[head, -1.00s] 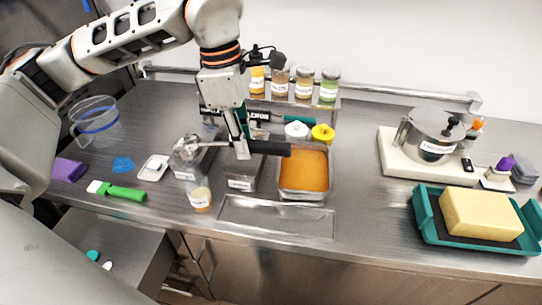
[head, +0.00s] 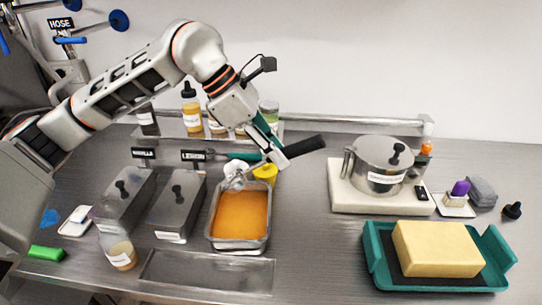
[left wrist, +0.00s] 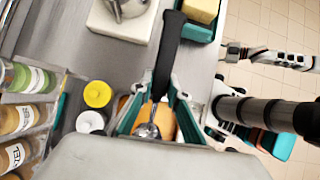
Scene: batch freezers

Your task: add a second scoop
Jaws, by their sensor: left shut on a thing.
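My left gripper (head: 277,152) is shut on the black handle of a metal scoop (head: 303,148). The handle points right and the metal bowl points left, above the back edge of an open steel pan (head: 211,243) of smooth orange mix (head: 240,214). In the left wrist view the scoop's handle (left wrist: 168,50) runs between the fingers (left wrist: 160,90) and its bowl shows over the orange mix (left wrist: 165,115). I cannot tell whether the bowl holds anything. A small clear labelled cup (head: 122,255) with pale contents stands at the front left.
Two lidded steel pans (head: 180,205) stand left of the orange one. Yellow (head: 266,173) and white lids sit behind it. Bottles (head: 192,110) line the back shelf. A steel pot (head: 382,165) and a teal tray (head: 375,262) with a yellow block (head: 437,248) are right.

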